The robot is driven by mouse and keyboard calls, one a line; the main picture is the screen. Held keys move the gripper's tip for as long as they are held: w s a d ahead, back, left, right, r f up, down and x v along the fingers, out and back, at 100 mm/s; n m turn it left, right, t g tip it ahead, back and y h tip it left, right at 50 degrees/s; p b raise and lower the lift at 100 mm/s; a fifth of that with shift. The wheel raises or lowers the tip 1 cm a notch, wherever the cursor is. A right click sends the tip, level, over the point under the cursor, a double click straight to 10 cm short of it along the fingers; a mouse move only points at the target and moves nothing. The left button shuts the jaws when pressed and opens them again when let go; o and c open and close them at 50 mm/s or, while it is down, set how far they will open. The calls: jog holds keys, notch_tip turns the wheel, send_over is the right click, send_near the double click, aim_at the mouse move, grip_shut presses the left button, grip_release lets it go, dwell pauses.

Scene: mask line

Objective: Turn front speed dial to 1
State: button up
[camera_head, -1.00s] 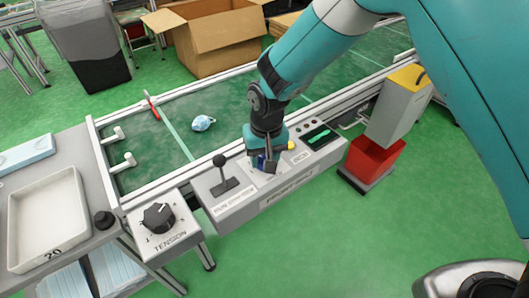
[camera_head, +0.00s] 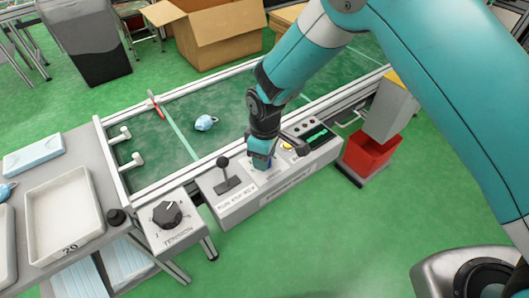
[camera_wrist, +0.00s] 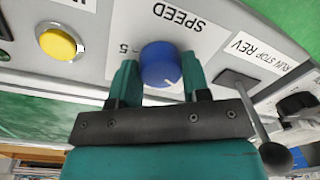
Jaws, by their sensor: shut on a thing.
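The blue speed dial (camera_wrist: 160,64) sits on the grey control panel beside the upside-down word SPEED. A "5" shows to its left in the wrist view, and a white pointer mark on the dial faces the lower right; the other scale numbers are mostly hidden. My gripper (camera_wrist: 162,80) has one teal finger on each side of the dial and is shut on it. In the head view my gripper (camera_head: 262,163) reaches down to the panel (camera_head: 240,208) and hides most of the dial.
A black-knobbed run/reverse lever (camera_head: 224,172) stands close beside my gripper; it also shows in the wrist view (camera_wrist: 262,130). A yellow button (camera_wrist: 58,43) is on the other side. A black tension dial (camera_head: 167,214) is farther left. A blue mask (camera_head: 206,122) lies on the conveyor.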

jog(key=n+p, duration=0.1)
jog(key=n, duration=0.3)
jog(key=shift+n, duration=0.3)
dwell(0.3)
jog(key=o, duration=0.9)
jog(key=shift+r, duration=0.15)
jog(key=r, duration=0.5)
jog(key=r+p, duration=0.1)
jog(key=r, duration=0.5)
jog(key=w+r, duration=0.1)
jog(key=r, duration=0.5)
jog(key=shift+r, duration=0.1)
